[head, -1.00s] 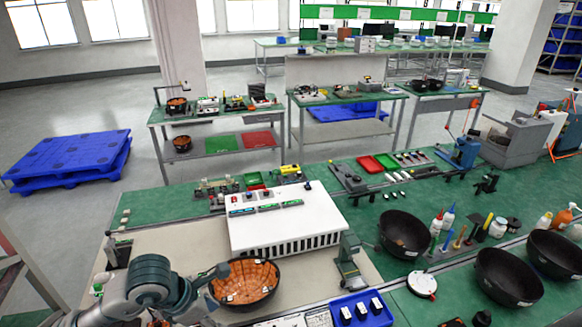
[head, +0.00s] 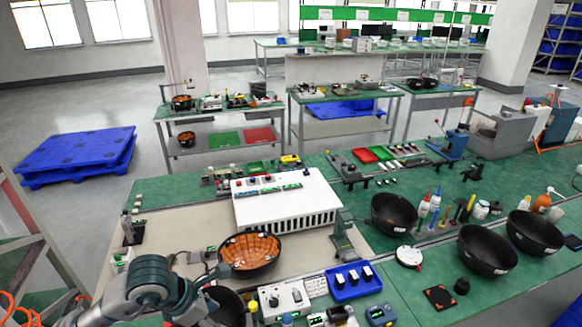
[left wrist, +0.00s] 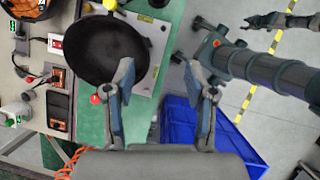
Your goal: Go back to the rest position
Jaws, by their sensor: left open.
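My left arm (head: 150,285) comes in at the lower left of the head view, over the near edge of the bench. My left gripper (left wrist: 158,70) is open in the left wrist view, its two fingers apart with nothing held between them. A black bowl (left wrist: 108,48) lies on the bench below and to the left of the fingers. In the head view a dark bowl (head: 228,306) is partly hidden beside my arm. A bowl with an orange inside (head: 250,250) stands just beyond it.
A white vented box (head: 285,205) stands behind the orange bowl. A blue tray (head: 350,284) and small devices lie to the right. More black bowls (head: 393,213) stand further right. A blue bin (left wrist: 190,130) is below the bench edge, beside open floor.

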